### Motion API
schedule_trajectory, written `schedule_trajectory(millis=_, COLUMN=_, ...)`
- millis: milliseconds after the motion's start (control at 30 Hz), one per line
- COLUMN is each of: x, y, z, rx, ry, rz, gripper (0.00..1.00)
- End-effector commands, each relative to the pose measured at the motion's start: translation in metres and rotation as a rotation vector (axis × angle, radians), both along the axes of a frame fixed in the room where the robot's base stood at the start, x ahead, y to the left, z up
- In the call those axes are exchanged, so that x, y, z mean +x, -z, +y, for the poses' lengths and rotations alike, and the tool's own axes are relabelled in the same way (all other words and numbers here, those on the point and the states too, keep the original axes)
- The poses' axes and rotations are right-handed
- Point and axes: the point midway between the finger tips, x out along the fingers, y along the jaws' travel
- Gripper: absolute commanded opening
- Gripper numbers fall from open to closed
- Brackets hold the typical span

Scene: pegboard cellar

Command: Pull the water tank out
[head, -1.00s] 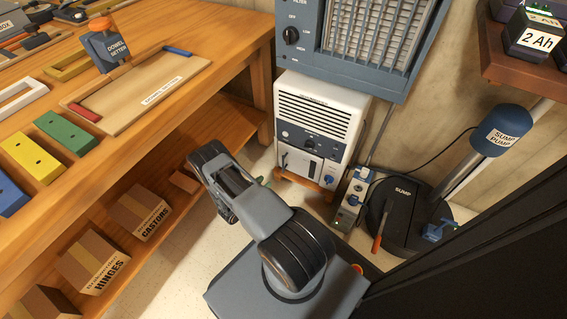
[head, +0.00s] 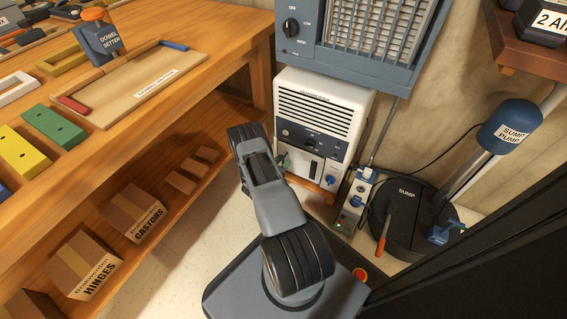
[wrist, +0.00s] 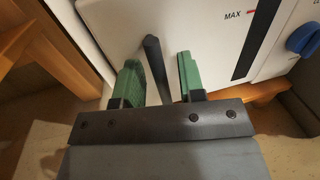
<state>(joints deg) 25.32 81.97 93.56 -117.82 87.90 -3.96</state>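The white dehumidifier (head: 322,108) stands on a low wooden base under the air filter. The water tank (wrist: 205,30) is the white lower front panel, with a dark level strip marked MAX; in the head view the tank (head: 310,168) is partly hidden by my arm. A dark upright handle (wrist: 153,52) stands out from the tank. My gripper (wrist: 159,78) is open, its green fingers on either side of the handle, with gaps showing at both sides. In the head view only a bit of green finger shows beside my wrist.
A wooden workbench (head: 203,91) with a lower shelf of boxes stands left. A power strip (head: 354,203) and the black sump lid (head: 405,224) with an orange-handled tool lie right. A blue knob (wrist: 303,39) is right of the tank. Some floor is clear in front.

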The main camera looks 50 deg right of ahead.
Motion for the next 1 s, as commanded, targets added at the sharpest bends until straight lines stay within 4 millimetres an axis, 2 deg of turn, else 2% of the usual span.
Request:
schedule_trajectory(millis=333, x=0.0002, y=-0.0003, z=-0.0028, rx=0.0, ry=-0.001, rz=0.0, gripper=0.36)
schedule_trajectory(millis=733, x=-0.0003, y=-0.0001, z=-0.0027, rx=0.0, ry=0.001, rz=0.0, gripper=0.0)
schedule_trajectory(millis=1000, x=-0.0011, y=0.0001, z=-0.003, rx=0.0, ry=0.003, rz=0.0, gripper=0.0)
